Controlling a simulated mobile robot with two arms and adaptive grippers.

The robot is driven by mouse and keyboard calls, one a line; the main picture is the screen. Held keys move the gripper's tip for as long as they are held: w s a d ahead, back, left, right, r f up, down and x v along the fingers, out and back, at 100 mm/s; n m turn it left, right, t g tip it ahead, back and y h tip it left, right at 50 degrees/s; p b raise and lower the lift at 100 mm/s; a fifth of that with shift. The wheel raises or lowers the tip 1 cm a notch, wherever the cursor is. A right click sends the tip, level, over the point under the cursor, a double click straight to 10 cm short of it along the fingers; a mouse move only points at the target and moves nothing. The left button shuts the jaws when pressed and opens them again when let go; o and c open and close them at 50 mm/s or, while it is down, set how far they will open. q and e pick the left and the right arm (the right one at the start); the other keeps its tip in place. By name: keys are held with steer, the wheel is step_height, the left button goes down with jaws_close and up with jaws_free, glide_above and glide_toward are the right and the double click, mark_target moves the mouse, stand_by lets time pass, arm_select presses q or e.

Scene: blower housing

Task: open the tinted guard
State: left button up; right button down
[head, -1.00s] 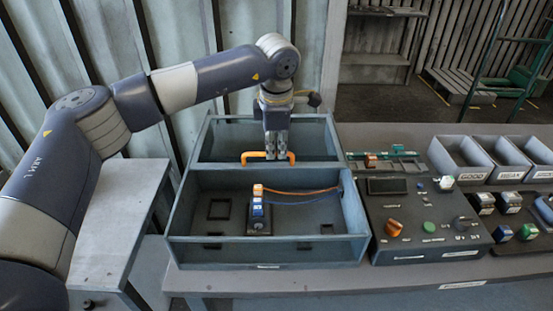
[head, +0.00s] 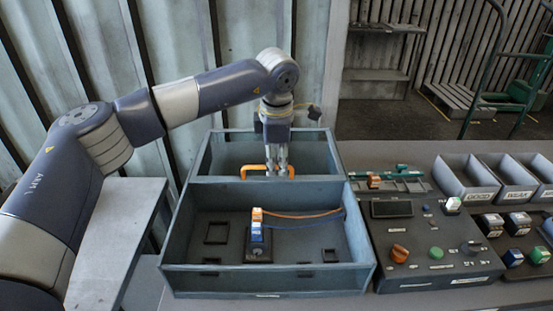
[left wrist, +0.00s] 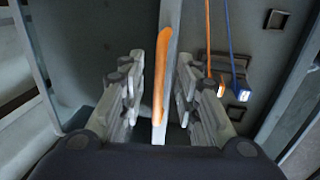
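The blower housing is a blue-grey open box (head: 180,235) on the bench. An orange handle (head: 250,171) stands at the cross bar between its rear and front parts. The handle also shows in the left wrist view (left wrist: 160,75), lengthwise along a pale bar. I cannot clearly make out the guard's tinted pane. My left gripper (head: 277,175) points down at the handle. In the left wrist view its fingers (left wrist: 158,80) stand apart, one on each side of the handle and bar, with visible gaps. The right gripper is not in view.
Inside the front part is a block with orange, white and blue connectors (head: 257,232) and wires running right. A control panel (head: 425,250) stands to the right of the box, with labelled bins (head: 465,180) behind. A grey side table (head: 115,225) is at left.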

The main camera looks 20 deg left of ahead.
arm_select(q)
steer(key=shift+r, duration=0.1)
step_height(320, 180, up, 12)
steer(key=s, duration=0.2)
steer(key=shift+d+f, duration=0.25)
steer(key=shift+d, duration=0.05)
steer(key=shift+s, duration=0.1)
